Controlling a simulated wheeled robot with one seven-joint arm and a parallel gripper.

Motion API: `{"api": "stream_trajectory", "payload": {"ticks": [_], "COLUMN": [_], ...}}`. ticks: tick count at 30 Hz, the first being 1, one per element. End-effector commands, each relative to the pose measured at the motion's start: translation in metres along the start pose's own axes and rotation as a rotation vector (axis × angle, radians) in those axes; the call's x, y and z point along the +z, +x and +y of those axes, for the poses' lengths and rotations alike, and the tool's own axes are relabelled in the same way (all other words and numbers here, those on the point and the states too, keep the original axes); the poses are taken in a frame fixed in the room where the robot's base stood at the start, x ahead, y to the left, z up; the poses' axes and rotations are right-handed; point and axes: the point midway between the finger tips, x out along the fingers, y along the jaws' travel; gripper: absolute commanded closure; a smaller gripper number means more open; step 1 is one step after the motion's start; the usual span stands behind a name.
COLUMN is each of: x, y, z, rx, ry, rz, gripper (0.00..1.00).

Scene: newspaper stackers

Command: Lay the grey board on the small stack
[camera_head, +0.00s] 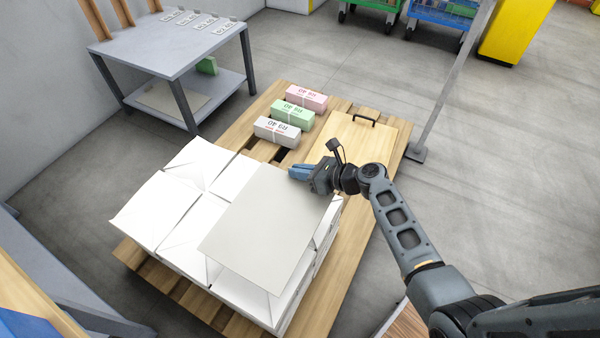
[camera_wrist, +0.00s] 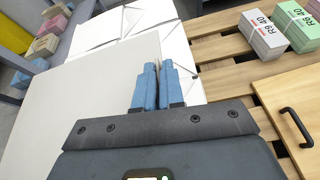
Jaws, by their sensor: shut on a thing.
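The grey board (camera_head: 262,228) is a thin flat sheet over the right part of the white stack (camera_head: 170,208) on the wooden pallet (camera_head: 342,262). My gripper (camera_head: 298,172) is shut on the board's far right corner area. In the wrist view, the blue fingers (camera_wrist: 158,75) pinch the edge of the board (camera_wrist: 75,105), which spreads to the left. The board lies roughly level and hides much of the white bundles beneath. I cannot tell whether it touches them or hangs a little above.
Pink (camera_head: 306,98), green (camera_head: 293,115) and grey (camera_head: 277,131) labelled bundles lie behind the stack. A wooden board with a black handle (camera_head: 362,119) lies beside them. A grey table (camera_head: 180,55) stands back left, and a metal post (camera_head: 450,85) stands right of the pallet.

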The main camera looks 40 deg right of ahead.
Motion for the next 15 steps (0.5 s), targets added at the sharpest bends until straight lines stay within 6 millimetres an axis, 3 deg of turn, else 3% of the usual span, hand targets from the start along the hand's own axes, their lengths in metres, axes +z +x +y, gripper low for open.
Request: {"api": "stream_trajectory", "payload": {"ticks": [8,15], "x": [0.003,-0.024], "y": [-0.002,0.009], "z": [0.000,-0.003], "rx": [0.003,0.003], "ry": [0.014,0.016], "rz": [-0.002,-0.004], "gripper": [1.00,1.00]}}
